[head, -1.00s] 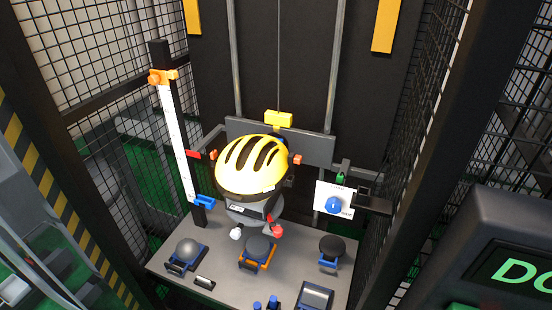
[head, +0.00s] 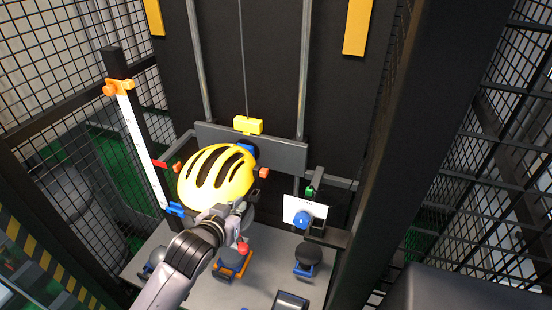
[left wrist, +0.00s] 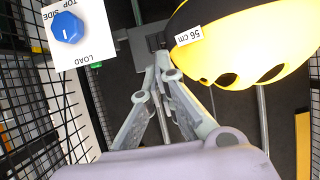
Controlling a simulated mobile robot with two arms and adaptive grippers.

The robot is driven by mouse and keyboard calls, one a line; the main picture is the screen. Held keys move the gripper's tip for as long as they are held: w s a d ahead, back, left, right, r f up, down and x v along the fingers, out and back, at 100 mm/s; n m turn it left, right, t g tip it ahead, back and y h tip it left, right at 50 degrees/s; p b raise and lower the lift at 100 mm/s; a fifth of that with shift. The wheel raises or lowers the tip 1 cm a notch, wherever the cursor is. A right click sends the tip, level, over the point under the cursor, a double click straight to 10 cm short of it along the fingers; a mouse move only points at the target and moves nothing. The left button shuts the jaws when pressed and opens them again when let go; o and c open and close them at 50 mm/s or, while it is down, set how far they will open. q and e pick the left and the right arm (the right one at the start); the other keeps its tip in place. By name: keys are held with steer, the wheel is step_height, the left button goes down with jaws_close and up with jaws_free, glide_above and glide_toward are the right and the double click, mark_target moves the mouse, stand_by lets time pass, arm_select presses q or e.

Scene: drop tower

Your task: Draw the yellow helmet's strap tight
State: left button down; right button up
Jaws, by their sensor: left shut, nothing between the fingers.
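The yellow helmet (head: 217,176) with black vents sits on a grey headform on the drop stand, below a yellow block on a cable. It also shows in the left wrist view (left wrist: 240,45), with a "56 cm" label on its black rim. My left gripper (head: 248,203) is in front of the helmet's lower right side. In the left wrist view its fingertips (left wrist: 163,65) are together and empty, close beside the helmet's rim. A red end piece (head: 242,247) shows below the gripper. The strap is mostly hidden behind my arm. My right gripper is not in view.
A white panel with a blue knob (head: 302,218) stands right of the helmet. A white scale (head: 140,140) with orange and blue clamps is at left. Anvils, one on an orange base (head: 231,262), another at right (head: 307,256), stand on the grey table. Mesh walls enclose both sides.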

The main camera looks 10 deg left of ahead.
arm_select(q)
steer(key=w+d+r+t+h, duration=0.1)
steer(key=w+d+r+t, duration=0.15)
steer(key=r, duration=0.75)
steer(key=p, duration=0.3)
glide_above(265, 176)
step_height(265, 176, down, 2)
steer(key=f, duration=0.3)
steer(key=f+p, duration=0.1)
steer(key=shift+s+a+f, duration=0.1)
steer(key=shift+s+f, duration=0.25)
steer(key=shift+f, duration=0.05)
step_height(265, 176, down, 4)
steer(key=b, duration=0.3)
